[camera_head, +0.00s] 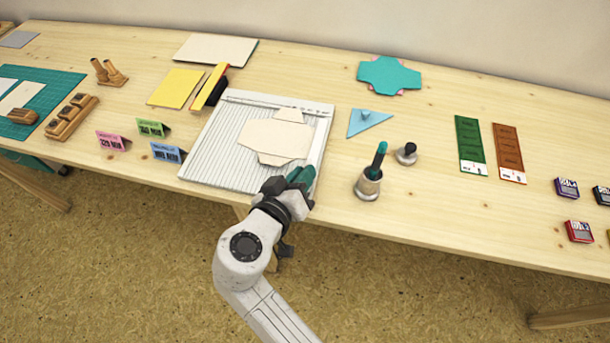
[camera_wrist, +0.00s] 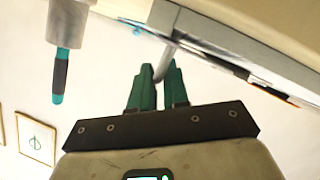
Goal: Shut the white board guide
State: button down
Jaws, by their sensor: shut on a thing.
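The white scoring board (camera_head: 215,135) lies at the table's front edge with a cream die-cut sheet (camera_head: 270,140) on it. A white strip, the board guide (camera_head: 321,150), runs along the board's right side. My gripper (camera_head: 300,178) is at the strip's near end, over the board's front right corner. In the wrist view my gripper's teal fingers (camera_wrist: 158,82) are shut on a slim grey bar (camera_wrist: 166,60), seemingly the guide's handle. The fingers hide part of the bar and the corner, so I cannot tell how far the guide is open.
A metal cup with a teal-handled tool (camera_head: 369,185) stands right of my gripper; a small dark-knobbed stamp (camera_head: 406,153) is beyond it. A blue triangle (camera_head: 368,121) lies right of the board. Folded price cards (camera_head: 168,152) stand left.

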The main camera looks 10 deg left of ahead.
jog(key=shift+a+f+n+h, duration=0.1)
jog(key=shift+f+n+h, duration=0.1)
jog(key=shift+n+h, duration=0.1)
dwell(0.4)
jog(key=c, duration=1.2)
grip_release()
jog(key=shift+r, duration=0.1)
jog(key=v, duration=1)
jog(key=shift+s+a, duration=0.1)
jog(key=shift+s, duration=0.25)
jog(key=shift+s, duration=0.1)
